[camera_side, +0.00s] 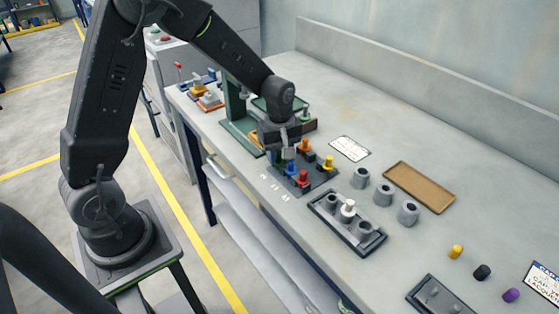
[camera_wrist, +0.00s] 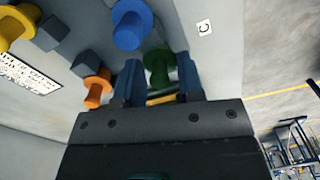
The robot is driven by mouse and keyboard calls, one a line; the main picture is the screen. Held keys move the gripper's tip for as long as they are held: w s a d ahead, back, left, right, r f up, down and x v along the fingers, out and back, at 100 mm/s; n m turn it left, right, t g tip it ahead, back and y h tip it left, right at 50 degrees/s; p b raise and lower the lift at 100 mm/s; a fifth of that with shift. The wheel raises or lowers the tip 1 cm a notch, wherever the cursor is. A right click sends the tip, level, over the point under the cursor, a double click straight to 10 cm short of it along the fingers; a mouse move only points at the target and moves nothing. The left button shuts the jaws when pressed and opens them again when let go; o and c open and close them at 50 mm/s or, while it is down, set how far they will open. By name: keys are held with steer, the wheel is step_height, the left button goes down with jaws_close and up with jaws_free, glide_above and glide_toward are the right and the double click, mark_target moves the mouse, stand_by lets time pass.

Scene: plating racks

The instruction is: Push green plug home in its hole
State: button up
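The green plug (camera_wrist: 158,68) shows in the wrist view, between the two fingers of my gripper (camera_wrist: 162,78). The fingers stand apart, with a narrow gap seen beside the plug's stem. The plug's wide collar is toward the plate; its lower end and hole are hidden, so I cannot tell how deep it sits. In the side view my gripper (camera_side: 289,153) is low over the dark plug plate (camera_side: 318,184), and I cannot make out the green plug there.
Close by are a blue plug (camera_wrist: 130,26), an orange plug (camera_wrist: 97,89), a yellow plug (camera_wrist: 16,25) and a red plug (camera_side: 303,179). Grey cylinders (camera_side: 384,194), a grey tray (camera_side: 322,208) and a brown tray (camera_side: 419,187) are to the right. A green stand (camera_side: 236,105) is behind.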

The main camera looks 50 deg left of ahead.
steer(key=c, duration=0.4)
steer(key=shift+r, duration=0.1)
steer(key=shift+r, duration=0.55)
step_height(320, 180, up, 3)
steer(key=shift+f, duration=0.1)
steer(key=s+a+r, duration=0.6)
steer(key=a, duration=0.3)
steer(key=m, duration=0.6)
glide_toward(280, 152)
steer(key=w+d, duration=0.2)
steer(key=d, duration=0.5)
steer(key=s+d+m, duration=0.1)
steer(key=d+m, duration=0.5)
steer(key=d, duration=1.4)
steer(key=shift+d, duration=0.15)
